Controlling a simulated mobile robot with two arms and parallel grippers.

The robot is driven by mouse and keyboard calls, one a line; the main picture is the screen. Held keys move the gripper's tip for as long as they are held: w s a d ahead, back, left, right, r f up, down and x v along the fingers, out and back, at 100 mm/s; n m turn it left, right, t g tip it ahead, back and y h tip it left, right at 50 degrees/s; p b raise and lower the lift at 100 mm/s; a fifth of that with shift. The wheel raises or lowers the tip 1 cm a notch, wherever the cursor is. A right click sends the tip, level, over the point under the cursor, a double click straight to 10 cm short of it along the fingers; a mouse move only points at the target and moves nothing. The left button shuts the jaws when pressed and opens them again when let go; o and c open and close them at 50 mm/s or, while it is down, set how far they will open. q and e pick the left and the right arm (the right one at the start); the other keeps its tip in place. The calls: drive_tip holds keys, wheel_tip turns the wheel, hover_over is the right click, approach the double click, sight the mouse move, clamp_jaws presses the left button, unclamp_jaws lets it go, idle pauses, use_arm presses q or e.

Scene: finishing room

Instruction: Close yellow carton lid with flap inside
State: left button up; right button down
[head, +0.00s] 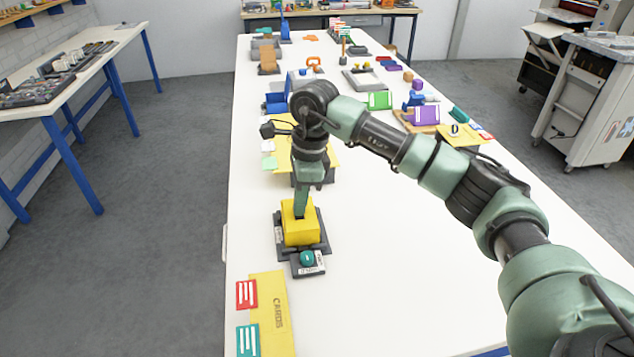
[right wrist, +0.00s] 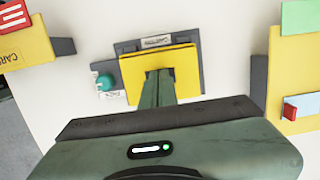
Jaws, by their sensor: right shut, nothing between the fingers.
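The yellow carton (head: 301,232) sits in a dark grey holder (head: 281,252) on the white table, with a teal knob (head: 306,258) at its near side. My right gripper (head: 300,212) points down at the carton's top and is shut with nothing between its fingers. In the right wrist view, the shut fingers (right wrist: 158,76) reach the yellow carton (right wrist: 186,62) at its top face. I cannot tell whether they touch it. The fingers and palm hide part of the carton, and the state of lid and flap is unclear. My left gripper is not in view.
A yellow board marked CARDS (head: 277,313) with red and teal cards lies nearer on the table. Several coloured items line the far table. The white surface (head: 400,270) right of the carton is clear.

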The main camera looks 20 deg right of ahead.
wheel_tip(320, 180, up, 10)
drive_tip(key=p, duration=0.5)
drive_tip(key=shift+p, duration=0.3)
idle(0.6)
